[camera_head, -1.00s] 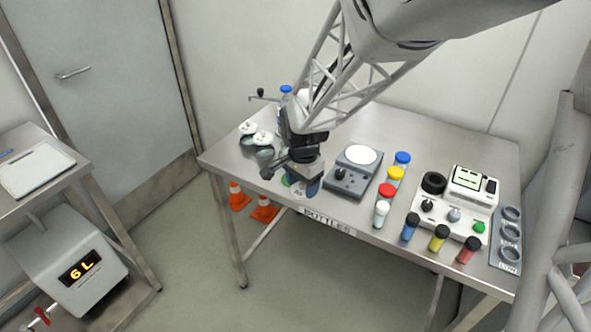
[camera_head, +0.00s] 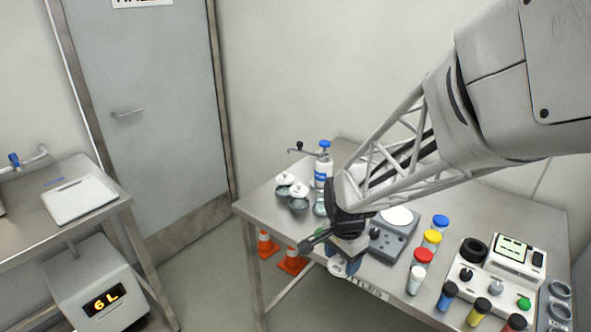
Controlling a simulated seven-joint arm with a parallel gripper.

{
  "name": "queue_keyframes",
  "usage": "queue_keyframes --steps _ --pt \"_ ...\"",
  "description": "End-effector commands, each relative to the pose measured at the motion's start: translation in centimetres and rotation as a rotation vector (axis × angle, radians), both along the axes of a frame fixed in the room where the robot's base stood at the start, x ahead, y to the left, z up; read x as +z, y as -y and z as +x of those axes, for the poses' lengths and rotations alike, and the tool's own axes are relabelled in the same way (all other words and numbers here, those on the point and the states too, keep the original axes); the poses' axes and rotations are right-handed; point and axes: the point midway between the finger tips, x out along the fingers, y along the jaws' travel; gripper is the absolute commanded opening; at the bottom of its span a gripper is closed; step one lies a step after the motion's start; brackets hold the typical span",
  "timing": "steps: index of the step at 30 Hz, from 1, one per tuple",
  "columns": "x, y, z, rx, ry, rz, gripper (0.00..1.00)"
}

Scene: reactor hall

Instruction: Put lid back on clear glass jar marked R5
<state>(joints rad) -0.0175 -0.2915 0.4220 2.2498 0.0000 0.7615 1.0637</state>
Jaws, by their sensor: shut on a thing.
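My gripper (camera_head: 347,268) is at the front edge of the steel table, pointing down. It is shut on a pale, rounded piece that looks like the lid (camera_head: 337,270); the jaws hide most of it. Two small jars with white lids (camera_head: 284,180) (camera_head: 299,189) stand at the table's left end. A clear greenish jar (camera_head: 319,208) beside them, left of my gripper's wrist and partly hidden, seems to have no lid. I cannot read R5 on any jar.
A blue-capped bottle (camera_head: 323,168) stands behind the jars. A grey device with a white disc (camera_head: 397,218) is right of my gripper. Capped vials (camera_head: 424,262) and a white instrument (camera_head: 517,258) fill the right. Orange cones (camera_head: 291,262) stand under the table (camera_head: 262,208).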

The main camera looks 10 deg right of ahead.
Motion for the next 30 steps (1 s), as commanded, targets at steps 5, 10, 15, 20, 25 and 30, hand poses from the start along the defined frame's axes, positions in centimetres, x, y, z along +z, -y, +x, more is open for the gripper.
queue_keyframes --steps 5,10,15,20,25,30 --pt "0.0 0.0 0.0 0.000 0.000 0.000 0.37" --pt "0.0 0.0 0.0 0.000 0.000 0.000 0.37" --pt "0.2 0.0 0.5 0.000 0.000 0.000 0.37" --pt "0.7 0.0 2.0 0.000 0.001 0.001 0.37" --pt "1.7 0.1 5.1 0.000 0.001 0.001 0.37" --pt "2.9 0.3 9.2 0.000 0.000 0.000 0.37"
